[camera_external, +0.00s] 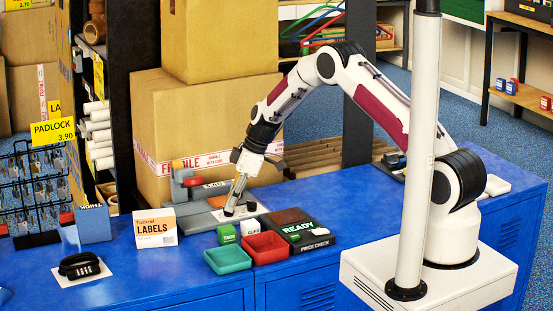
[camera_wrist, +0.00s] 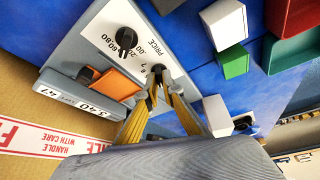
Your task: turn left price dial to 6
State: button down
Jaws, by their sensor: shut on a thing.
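The price panel (camera_wrist: 100,33) is a white plate marked PRICE on a grey machine, which sits on the blue counter in the external view (camera_external: 216,217). My gripper (camera_wrist: 157,84) has its yellow fingers closed around a small dark dial on the panel; the fingers mostly hide this dial and its pointer. Small digits show beside it, too small to read surely. My gripper also reaches down to the panel in the external view (camera_external: 236,200). A second black dial (camera_wrist: 126,40) stands free on the panel, with numbers such as 60 and 80 around it.
An orange block (camera_wrist: 112,85) and a number strip (camera_wrist: 76,102) are beside the panel. Green (camera_external: 227,233) and white (camera_external: 250,227) cubes, a teal tray (camera_external: 228,260) and a red tray (camera_external: 265,248) stand in front. A READY price-check box (camera_external: 305,236) is right. Large cartons (camera_external: 200,120) stand behind.

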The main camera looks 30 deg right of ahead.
jog(key=shift+m, duration=0.6)
jog(key=shift+s+a+m+t+h, duration=0.1)
jog(key=shift+m+t+h, duration=0.3)
jog(key=shift+m, duration=0.6)
jog(key=shift+s+a+m+t+h, duration=0.1)
jog(key=shift+m+t+h, duration=0.25)
jog(key=shift+m, duration=0.65)
jog(key=shift+s+a+m+t+h, duration=0.1)
jog(key=shift+m+t+h, duration=0.3)
jog(key=shift+m, duration=1.1)
jog(key=shift+a+m+t+h, duration=0.15)
jog(key=shift+m+h, duration=0.4)
jog(key=shift+m, duration=0.95)
jog(key=shift+m+h, duration=0.5)
jog(key=shift+m, duration=0.9)
jog(key=shift+a+m+h, duration=0.2)
jog(key=shift+m+h, duration=0.4)
jog(key=shift+m, duration=0.9)
jog(key=shift+a+m+g+h, duration=0.1)
jog(key=shift+m+g+h, duration=0.25)
jog(key=shift+m, duration=0.9)
jog(key=shift+m+g+h, duration=0.25)
jog(key=shift+m+h, duration=0.2)
jog(key=shift+m, duration=0.8)
